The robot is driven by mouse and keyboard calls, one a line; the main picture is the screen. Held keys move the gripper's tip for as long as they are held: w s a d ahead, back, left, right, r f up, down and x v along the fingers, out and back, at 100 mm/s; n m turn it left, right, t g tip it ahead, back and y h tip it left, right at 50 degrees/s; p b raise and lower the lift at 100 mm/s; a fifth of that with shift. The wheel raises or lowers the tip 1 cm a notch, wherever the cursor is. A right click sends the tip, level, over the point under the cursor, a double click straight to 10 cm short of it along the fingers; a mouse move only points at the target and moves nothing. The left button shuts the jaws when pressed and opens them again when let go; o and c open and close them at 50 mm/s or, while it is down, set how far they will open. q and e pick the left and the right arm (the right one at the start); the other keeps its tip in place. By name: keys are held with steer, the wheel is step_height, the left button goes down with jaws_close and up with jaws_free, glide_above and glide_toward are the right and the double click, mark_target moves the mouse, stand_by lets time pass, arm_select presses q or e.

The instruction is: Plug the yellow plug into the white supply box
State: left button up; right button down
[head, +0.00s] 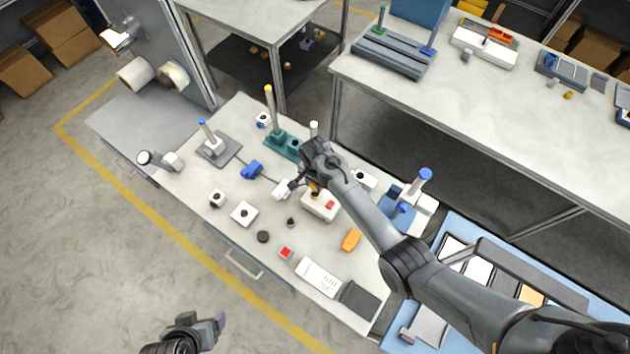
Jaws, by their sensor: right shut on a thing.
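The white supply box (318,208) stands near the middle of the bench, with a red switch on its top. A small yellow-orange piece, which looks like the yellow plug (315,191), shows at the back edge of the box top, under my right gripper (306,186). The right gripper is shut on it; the hand hides most of the plug. I cannot tell whether the plug is seated in the box or just above it. My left gripper (211,324) is low at the bottom left, over the floor, away from the bench; its jaw opening is unclear.
A white block (282,189) with a dark cord to a blue connector (252,169) lies just left of the box. A teal stand (283,144), an orange block (351,240), a red button (285,252) and a blue stand (398,207) surround it. The bench's front left is clearer.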

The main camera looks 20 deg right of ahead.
steer(key=shift+f, duration=0.4)
steer(key=shift+f+b, duration=0.65)
steer(key=shift+f, duration=0.15)
steer(key=shift+f+b, duration=0.75)
steer(key=shift+f, duration=0.4)
steer(key=c, duration=0.7)
jaws_free()
steer(key=shift+r, duration=0.15)
